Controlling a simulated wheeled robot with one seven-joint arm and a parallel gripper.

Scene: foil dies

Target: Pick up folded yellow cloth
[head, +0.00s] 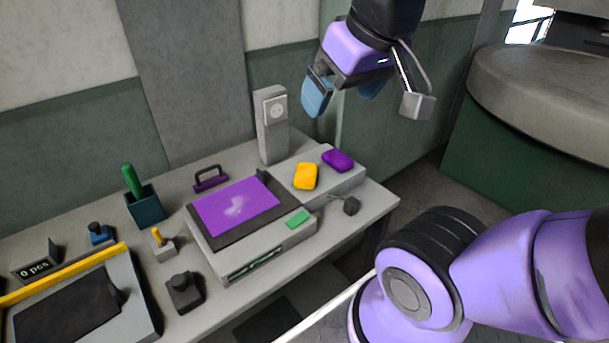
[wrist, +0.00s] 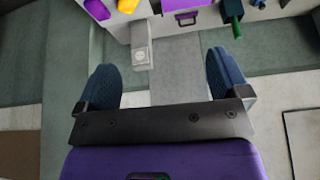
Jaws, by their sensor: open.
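The folded yellow cloth (head: 305,176) lies on a low grey block (head: 330,186) at the right end of the bench. A folded purple cloth (head: 338,160) lies just behind and to its right, apart from it. My gripper (head: 343,97) is open and empty, high above the bench's back right. In the wrist view, its two blue fingers stand wide apart with nothing between them (wrist: 164,78). The yellow cloth also shows there at the top edge (wrist: 127,5), partly cut off, beyond the fingertips; the purple cloth (wrist: 97,9) is beside it.
A grey post with a socket (head: 272,125) stands behind the yellow cloth. A press bed with a purple sheet (head: 236,205) is to its left, with a green piece (head: 298,218) on its front corner. A small dark object (head: 351,205) lies in front right. Air around my gripper is clear.

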